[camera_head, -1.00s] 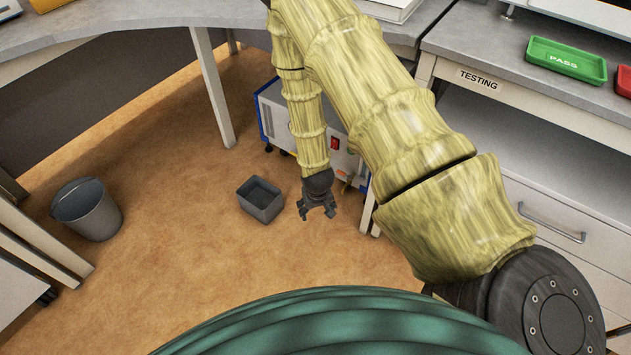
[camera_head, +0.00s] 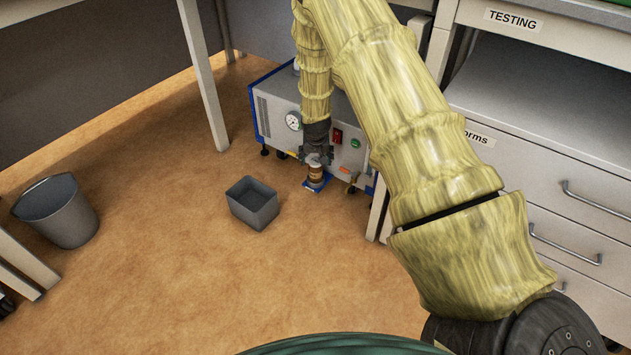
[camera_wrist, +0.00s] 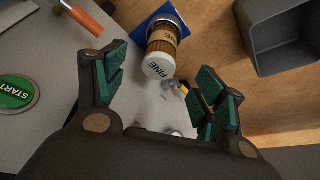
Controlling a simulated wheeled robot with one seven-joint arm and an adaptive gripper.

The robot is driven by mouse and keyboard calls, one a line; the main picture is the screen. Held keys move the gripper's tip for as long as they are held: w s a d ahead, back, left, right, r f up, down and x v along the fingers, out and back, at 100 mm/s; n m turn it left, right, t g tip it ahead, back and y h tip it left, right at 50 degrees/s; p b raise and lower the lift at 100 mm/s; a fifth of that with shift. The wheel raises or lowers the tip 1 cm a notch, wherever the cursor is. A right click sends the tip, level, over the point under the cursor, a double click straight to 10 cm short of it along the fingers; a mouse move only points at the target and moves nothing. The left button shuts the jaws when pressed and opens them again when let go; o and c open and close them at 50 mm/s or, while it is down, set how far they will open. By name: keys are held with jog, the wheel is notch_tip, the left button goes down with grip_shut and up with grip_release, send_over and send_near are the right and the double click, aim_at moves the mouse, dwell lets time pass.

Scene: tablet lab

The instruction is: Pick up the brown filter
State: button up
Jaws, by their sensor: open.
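The brown filter (camera_wrist: 163,45) is a ribbed brown cylinder with a pale end cap marked "FINE". It sits at a blue bracket on the front of the grey machine. It also shows in the head view (camera_head: 316,173), just below my gripper (camera_head: 317,157). In the wrist view my gripper (camera_wrist: 160,85) is open, its green-padded fingers spread wide. The filter's cap lies ahead of the gap between the fingers, and nothing is held. I cannot tell how far the fingertips are from the cap.
The grey machine (camera_head: 277,112) stands under the bench with a gauge, a red switch and a green button. An orange-handled part (camera_wrist: 82,14) sticks out beside the filter. A grey open bin (camera_head: 253,203) stands left of the filter. A bucket (camera_head: 58,210) stands farther left; the floor between is clear.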

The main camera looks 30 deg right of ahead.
aim_at(317, 162)
jog(key=shift+w+d+f+b, duration=0.35)
jog(key=shift+w+d, duration=0.1)
jog(key=shift+w, duration=0.15)
jog(key=b+x, duration=0.2)
jog(key=x, duration=0.2)
jog(key=shift+f, duration=0.2)
jog(key=shift+w+b+x, duration=0.15)
jog(key=shift+b+x, duration=0.95)
jog(key=shift+x, duration=0.35)
jog(key=shift+w+b+x, duration=0.2)
jog(key=shift+b+x, duration=0.9)
jog(key=shift+x, duration=0.35)
jog(key=shift+r, duration=0.15)
jog(key=c, duration=1.2)
